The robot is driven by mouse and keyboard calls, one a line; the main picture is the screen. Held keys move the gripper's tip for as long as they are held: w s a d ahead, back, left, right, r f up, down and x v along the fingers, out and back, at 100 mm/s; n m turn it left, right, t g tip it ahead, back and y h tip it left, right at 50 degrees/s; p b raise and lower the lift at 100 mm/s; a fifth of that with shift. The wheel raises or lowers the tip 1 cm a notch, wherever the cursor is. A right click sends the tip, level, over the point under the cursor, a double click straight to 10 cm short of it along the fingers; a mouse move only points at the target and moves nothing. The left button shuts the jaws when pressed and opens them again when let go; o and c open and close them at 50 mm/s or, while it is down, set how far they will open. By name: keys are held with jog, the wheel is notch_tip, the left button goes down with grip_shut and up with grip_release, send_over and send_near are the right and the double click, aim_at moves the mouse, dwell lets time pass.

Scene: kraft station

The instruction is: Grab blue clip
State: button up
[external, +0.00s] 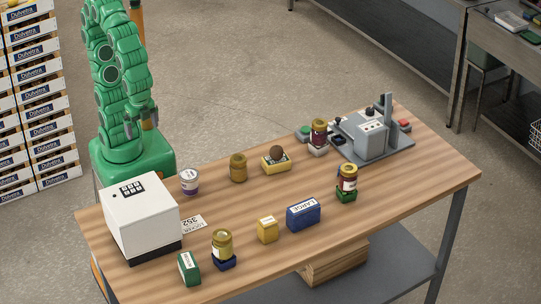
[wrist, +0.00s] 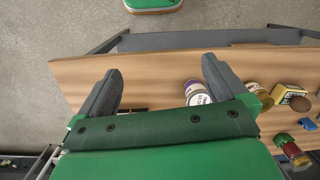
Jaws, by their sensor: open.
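My gripper (external: 141,124) hangs at the end of my folded green arm, beyond the table's far left part and well away from the blue objects. In the wrist view its two grey fingers (wrist: 161,66) are wide apart with nothing between them. A blue box labelled LARGE (external: 303,214) stands on the table's front middle. A small dark blue block (external: 224,262) sits under a yellow-lidded jar at the front left. A small blue piece (wrist: 308,124) shows at the wrist view's right edge. I cannot make out a distinct blue clip.
A grey press (external: 371,137) stands at the back right. The right front is clear.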

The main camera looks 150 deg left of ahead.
jog(key=s+d+f+m, duration=0.1)
jog(key=s+d+f, duration=0.1)
jog(key=s, duration=0.4)
jog(key=shift+f+m, duration=0.3)
jog(key=shift+f, duration=0.2)
jog(key=shift+s+d, duration=0.1)
jog(key=c, duration=0.9)
